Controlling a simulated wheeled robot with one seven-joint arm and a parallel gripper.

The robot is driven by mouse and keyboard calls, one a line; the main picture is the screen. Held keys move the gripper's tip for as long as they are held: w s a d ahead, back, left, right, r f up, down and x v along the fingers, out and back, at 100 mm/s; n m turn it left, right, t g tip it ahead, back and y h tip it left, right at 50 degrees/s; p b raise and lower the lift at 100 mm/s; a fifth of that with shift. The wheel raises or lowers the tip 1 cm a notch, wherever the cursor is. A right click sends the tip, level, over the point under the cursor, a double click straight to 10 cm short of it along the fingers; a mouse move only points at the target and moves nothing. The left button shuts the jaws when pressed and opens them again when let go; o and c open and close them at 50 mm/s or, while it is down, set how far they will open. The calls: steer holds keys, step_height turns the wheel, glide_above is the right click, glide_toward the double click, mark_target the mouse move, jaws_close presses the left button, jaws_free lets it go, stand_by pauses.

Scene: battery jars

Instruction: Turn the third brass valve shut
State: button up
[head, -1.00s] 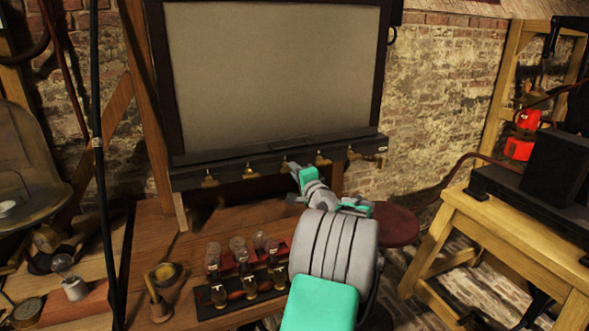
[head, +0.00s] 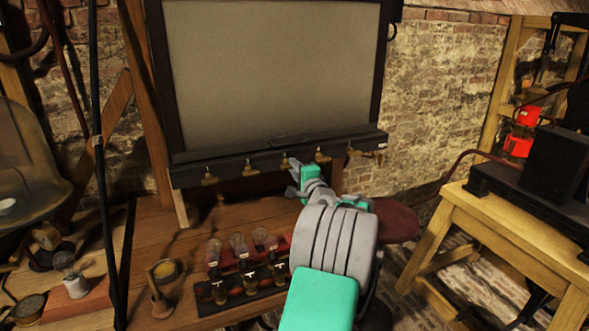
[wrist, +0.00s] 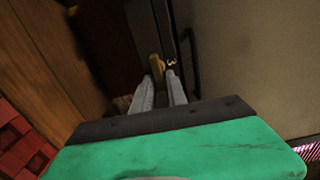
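Several brass valves hang in a row from a black bar (head: 230,164) under a large grey panel. The third brass valve (head: 285,165) from the left is partly hidden behind my gripper (head: 293,168) in the head view. In the wrist view the brass valve (wrist: 156,66) stands beside a small "3" mark (wrist: 171,62). My gripper's two grey fingers (wrist: 160,80) are apart, with a gap between them. The lower end of the valve shows at the fingertips, between them. Whether either finger touches it I cannot tell.
The first valve (head: 209,177), second valve (head: 250,170) and fourth valve (head: 322,157) sit close on either side. Below is a wooden bench (head: 200,235) with glass jars (head: 238,244) in a rack. A yellow wooden table (head: 480,215) stands at the right.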

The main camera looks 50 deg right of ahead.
steer(key=shift+o, duration=1.2)
steer(key=shift+s, duration=0.1)
steer(key=b+v, duration=0.1)
steer(key=v, duration=0.6)
steer(key=shift+s+a+b, duration=0.2)
steer(key=shift+s+b, duration=0.05)
steer(key=shift+b, duration=0.1)
